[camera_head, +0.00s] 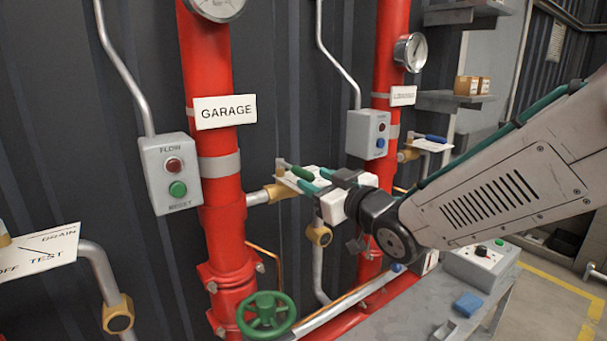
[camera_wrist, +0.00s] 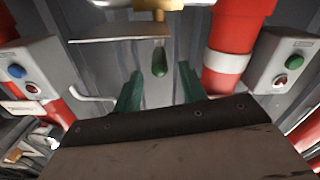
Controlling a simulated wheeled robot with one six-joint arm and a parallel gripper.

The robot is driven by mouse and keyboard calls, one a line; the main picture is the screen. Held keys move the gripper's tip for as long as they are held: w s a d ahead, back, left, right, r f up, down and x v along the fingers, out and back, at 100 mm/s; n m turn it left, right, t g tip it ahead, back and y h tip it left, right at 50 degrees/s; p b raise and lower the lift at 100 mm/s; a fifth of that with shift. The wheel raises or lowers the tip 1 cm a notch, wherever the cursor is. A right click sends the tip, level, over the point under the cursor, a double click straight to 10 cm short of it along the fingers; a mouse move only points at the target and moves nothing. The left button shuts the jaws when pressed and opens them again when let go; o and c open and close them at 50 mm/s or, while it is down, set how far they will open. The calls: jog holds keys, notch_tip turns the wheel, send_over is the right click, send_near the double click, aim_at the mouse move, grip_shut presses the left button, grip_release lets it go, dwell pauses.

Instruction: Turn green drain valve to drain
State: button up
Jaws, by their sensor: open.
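The green drain valve handle (camera_wrist: 160,62) shows in the wrist view, pointing toward me between the two green fingers of my gripper (camera_wrist: 158,88). The fingers are open, one on each side, with visible gaps to the handle. A flat plate (camera_wrist: 105,40) and a brass fitting (camera_wrist: 152,5) are beside the handle at the top. In the head view, the brass valve body (camera_head: 280,192) sits at the end of a short pipe right of the red GARAGE riser. My gripper (camera_head: 308,180) is directly in front of it and hides most of the handle there.
A green handwheel (camera_head: 266,315) is low on the red riser (camera_head: 225,240). A FLOW/RESET button box (camera_head: 170,173) hangs left of it and another button box (camera_head: 368,134) to the right. A DRAIN/TEST/OFF plate (camera_head: 40,252) is at far left. A grey bench (camera_head: 425,315) stands below my arm.

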aim_at(294, 169)
jog(key=x, duration=0.5)
jog(key=shift+w+a, duration=0.1)
jog(key=shift+w, duration=0.05)
grip_shut()
